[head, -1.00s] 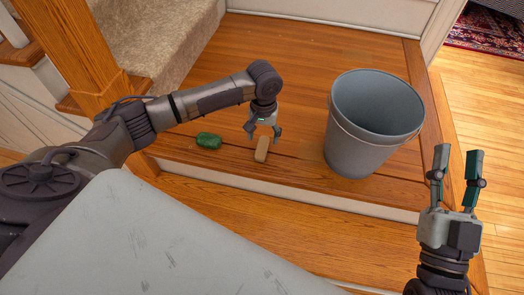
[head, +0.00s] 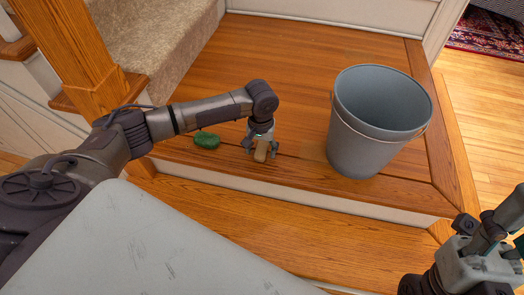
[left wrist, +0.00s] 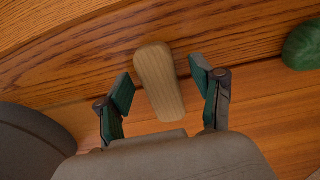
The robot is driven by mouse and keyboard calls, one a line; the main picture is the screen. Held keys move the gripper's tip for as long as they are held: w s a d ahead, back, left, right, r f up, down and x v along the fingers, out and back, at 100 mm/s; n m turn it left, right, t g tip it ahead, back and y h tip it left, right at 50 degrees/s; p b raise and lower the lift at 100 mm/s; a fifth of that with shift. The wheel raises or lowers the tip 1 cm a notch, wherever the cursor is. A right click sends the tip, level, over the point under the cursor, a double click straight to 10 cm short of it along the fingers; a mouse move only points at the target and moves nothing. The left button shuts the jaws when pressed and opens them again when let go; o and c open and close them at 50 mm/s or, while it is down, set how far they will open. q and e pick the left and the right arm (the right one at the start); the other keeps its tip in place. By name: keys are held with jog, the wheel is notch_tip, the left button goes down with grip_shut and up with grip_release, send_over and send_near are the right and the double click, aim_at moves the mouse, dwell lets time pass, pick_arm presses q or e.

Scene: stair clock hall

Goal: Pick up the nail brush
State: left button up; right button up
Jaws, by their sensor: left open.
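The nail brush (head: 261,151) is a small light-wood block lying on the wooden landing. In the left wrist view the nail brush (left wrist: 158,80) lies lengthwise between the fingers, with a visible gap on each side. My left gripper (head: 260,150) is open and low over it, one finger on either side. The left wrist view shows the same open left gripper (left wrist: 164,92). My right gripper (head: 505,225) is at the lower right edge of the head view, away from the brush. It is turned and partly cut off, so its opening is unclear.
A green lump (head: 207,140), perhaps soap, lies just left of the brush. A grey bucket (head: 365,150) stands to the right. The landing's front edge (head: 330,196) drops to a lower step. Bare wood (head: 310,60) is free behind.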

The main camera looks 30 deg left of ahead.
pick_arm(q)
jog(key=shift+f, duration=0.45)
jog(key=c, duration=1.3)
jog(key=shift+o, duration=0.2)
jog(key=shift+r, duration=0.15)
